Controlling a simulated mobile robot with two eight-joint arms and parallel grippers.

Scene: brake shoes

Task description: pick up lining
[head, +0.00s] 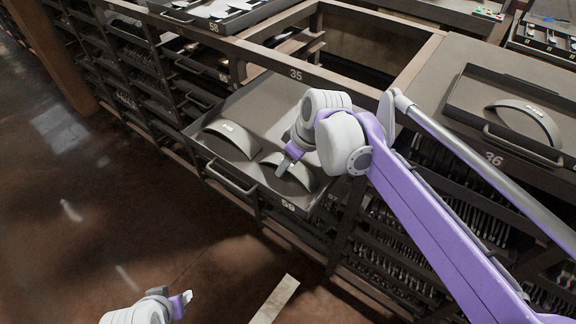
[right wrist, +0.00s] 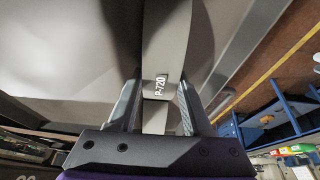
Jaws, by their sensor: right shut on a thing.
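A curved grey lining (head: 300,178) stands in the pulled-out drawer marked 59, near its right front. My right gripper (head: 285,168) reaches down over it and is shut on it. In the right wrist view the lining (right wrist: 166,45) runs between the two fingers (right wrist: 158,100), with a label reading P-720. A second curved lining (head: 232,138) with a white label lies to its left in the same drawer, apart from the gripper. My left gripper (head: 184,300) is low at the bottom left, away from the drawer; its jaw opening is unclear.
The drawer (head: 262,100) has a raised rim and a front handle (head: 231,180). A tray (head: 478,98) at right, by number 36, holds another curved piece (head: 527,118). An open bay (head: 365,50) lies behind. The brown floor at left is mostly clear.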

